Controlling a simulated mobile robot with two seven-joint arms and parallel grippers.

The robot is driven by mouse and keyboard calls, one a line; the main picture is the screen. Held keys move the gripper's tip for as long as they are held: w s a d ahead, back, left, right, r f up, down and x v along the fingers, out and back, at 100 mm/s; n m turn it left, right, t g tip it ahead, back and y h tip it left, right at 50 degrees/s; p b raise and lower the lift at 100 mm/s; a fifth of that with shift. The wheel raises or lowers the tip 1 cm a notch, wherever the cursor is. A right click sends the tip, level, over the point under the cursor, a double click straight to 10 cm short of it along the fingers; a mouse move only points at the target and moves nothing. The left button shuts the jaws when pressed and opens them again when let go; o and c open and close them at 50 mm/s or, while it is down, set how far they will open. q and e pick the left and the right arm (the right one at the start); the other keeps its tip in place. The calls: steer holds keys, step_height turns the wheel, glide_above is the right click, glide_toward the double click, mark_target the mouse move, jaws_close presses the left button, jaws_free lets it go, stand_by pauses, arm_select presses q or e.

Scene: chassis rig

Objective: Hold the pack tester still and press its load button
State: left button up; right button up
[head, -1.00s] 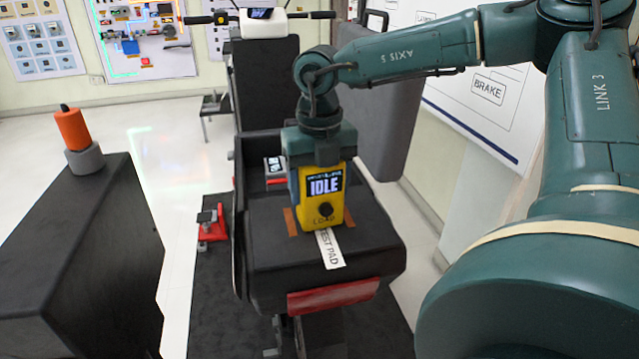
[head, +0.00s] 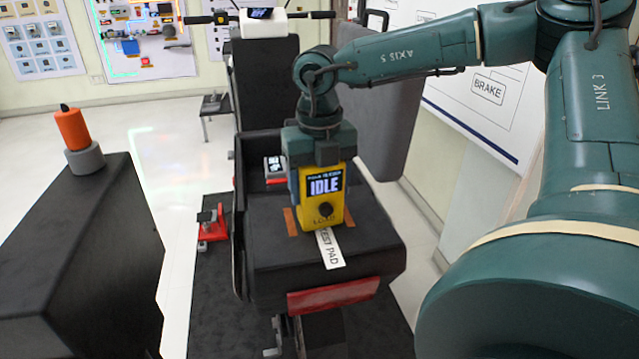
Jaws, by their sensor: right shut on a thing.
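The pack tester (head: 326,198) is a yellow box with a dark screen reading IDLE. It stands upright on the black chassis seat deck (head: 370,240), just behind a white label reading TEST PAD (head: 330,250). Its round black load button (head: 326,210) is on the front face, low down, above the word LOAD. My right gripper (head: 306,180) comes down from above and is shut on the tester; the far finger is mostly hidden. My left gripper is not in view.
An orange cylinder in a grey ring (head: 74,130) stands on a dark cabinet (head: 80,250) at left. A red device (head: 213,228) lies on the floor mat. Another small device (head: 275,168) sits behind the tester. The deck's right side is clear.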

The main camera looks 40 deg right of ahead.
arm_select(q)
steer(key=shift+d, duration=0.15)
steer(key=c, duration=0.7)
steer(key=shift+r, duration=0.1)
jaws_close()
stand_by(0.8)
